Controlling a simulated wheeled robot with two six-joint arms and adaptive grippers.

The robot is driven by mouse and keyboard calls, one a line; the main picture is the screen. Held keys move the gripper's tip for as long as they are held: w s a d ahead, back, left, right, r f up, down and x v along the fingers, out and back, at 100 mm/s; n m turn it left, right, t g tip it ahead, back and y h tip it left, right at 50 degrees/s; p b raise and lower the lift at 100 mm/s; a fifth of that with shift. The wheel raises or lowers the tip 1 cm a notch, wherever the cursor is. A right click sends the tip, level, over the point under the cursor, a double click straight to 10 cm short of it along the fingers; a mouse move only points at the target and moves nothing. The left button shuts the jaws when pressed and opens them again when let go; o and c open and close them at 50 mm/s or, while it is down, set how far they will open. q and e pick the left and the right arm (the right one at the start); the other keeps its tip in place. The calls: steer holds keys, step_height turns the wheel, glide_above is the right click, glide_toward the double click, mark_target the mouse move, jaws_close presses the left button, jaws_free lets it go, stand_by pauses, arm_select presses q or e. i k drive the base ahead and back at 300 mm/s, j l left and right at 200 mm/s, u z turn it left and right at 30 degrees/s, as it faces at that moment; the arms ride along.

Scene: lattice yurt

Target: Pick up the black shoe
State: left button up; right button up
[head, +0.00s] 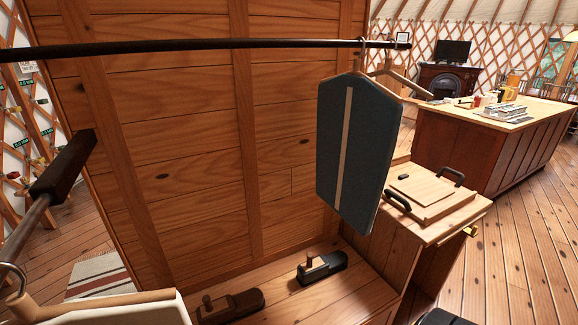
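The black shoe (323,268) sits on the wooden bench (285,297) at the foot of the panelled wall. It lies flat, and a light and reddish-brown upright piece stands up from it. A similar dark brown shoe (232,306) lies to its left, nearer the bottom edge of the head view. The two shoes are apart. Neither of my grippers shows in the head view.
A dark rail (200,46) crosses above, with a blue garment-shaped panel (358,150) hanging over the bench's right side. A wooden cabinet (385,260) with a black-handled tray (428,194) stands right. A pale garment on a hanger (100,306) fills the lower left.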

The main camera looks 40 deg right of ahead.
mark_target(317, 269)
steer(key=z, duration=1.65)
steer(key=i+l, duration=0.15)
steer(key=l, duration=0.2)
steer(key=i+l, duration=0.15)
steer(key=l, duration=0.15)
steer(key=i+l+u, duration=0.1)
steer(key=l, duration=0.25)
steer(key=i+u, duration=0.1)
steer(key=u, duration=1.5)
